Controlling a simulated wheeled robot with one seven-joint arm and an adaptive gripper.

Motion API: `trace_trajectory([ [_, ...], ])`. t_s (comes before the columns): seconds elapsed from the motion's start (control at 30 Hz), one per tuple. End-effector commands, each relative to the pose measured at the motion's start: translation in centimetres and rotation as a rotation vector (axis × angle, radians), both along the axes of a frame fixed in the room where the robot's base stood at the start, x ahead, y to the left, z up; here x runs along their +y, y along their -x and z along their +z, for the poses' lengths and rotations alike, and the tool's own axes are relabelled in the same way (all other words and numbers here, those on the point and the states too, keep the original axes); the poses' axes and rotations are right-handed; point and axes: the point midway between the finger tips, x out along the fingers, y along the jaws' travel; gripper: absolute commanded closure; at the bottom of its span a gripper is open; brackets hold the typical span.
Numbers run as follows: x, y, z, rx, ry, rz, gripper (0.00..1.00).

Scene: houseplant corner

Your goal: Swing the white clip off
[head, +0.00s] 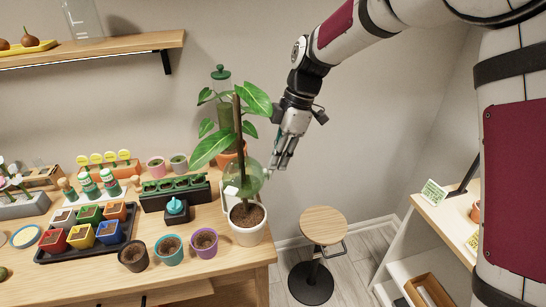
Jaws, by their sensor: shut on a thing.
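A tall leafy plant (239,132) with a brown stake stands in a white pot (247,234) at the table's right front corner. A small white piece (231,190), perhaps the white clip, shows low on the plant, left of the stake. My gripper (272,170) reaches down from the upper right, its fingertips at the right edge of a low rounded green leaf (249,177). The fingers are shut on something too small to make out. The white piece lies left of the fingertips, and I cannot tell if it connects to what they hold.
Behind stands a terracotta pot (229,157) with a green-capped bottle (222,90). Small pots, including a purple one (204,243), line the table's front. A round stool (323,226) and a white shelf unit (450,223) stand right.

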Motion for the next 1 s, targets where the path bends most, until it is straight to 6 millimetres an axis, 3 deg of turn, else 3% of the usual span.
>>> trace_trajectory([
  [0.5, -2.4, -0.8, -1.4, 0.117, -0.417, -0.005, 1.00],
  [1.0, -3.0, -1.0, -2.2, 0.162, -0.575, 0.000, 1.00],
])
